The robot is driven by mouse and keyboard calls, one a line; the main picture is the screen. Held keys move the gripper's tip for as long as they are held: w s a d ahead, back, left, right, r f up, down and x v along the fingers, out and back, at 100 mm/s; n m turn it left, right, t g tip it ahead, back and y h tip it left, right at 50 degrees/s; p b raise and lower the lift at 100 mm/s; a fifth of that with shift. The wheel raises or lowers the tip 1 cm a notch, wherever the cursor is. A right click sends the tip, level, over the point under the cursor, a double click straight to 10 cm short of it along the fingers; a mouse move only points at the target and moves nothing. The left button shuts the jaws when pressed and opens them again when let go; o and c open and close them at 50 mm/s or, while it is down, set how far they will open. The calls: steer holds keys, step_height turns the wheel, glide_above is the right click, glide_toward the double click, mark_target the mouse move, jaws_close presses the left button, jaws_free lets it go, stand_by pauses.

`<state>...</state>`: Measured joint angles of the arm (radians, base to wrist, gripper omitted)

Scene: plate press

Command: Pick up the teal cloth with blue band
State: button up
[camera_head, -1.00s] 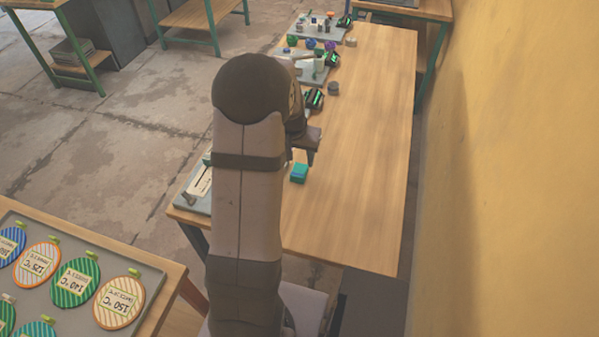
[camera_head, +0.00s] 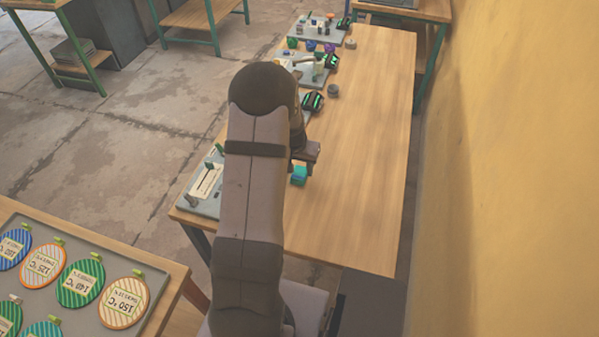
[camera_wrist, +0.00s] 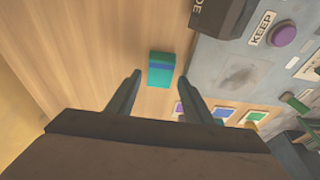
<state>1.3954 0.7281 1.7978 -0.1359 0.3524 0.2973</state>
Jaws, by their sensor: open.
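The teal cloth with the blue band (camera_wrist: 161,72) is a small block-like bundle on the wooden table. In the head view the cloth (camera_head: 299,178) lies just in front of my gripper, its upper part close to the fingers. In the wrist view my gripper (camera_wrist: 158,80) is open and empty, with a finger on each side of the line to the cloth. The cloth shows between and a little beyond the fingertips, and I see no contact. How high the fingers are above it is hard to tell.
In the wrist view a grey panel (camera_wrist: 238,75) with a purple button (camera_wrist: 284,35) and coloured squares stands right of the cloth. Other devices line the table's left edge in the head view. The table's right side (camera_head: 360,150) is clear. A tray of labelled discs (camera_head: 110,265) is at lower left.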

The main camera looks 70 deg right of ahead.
mark_target(299, 173)
steer(key=shift+p+x, duration=0.3)
steer(key=shift+x, duration=0.95)
steer(key=c, duration=0.8)
steer(key=shift+r, duration=0.1)
step_height(299, 173, up, 10)
steer(key=b, duration=0.3)
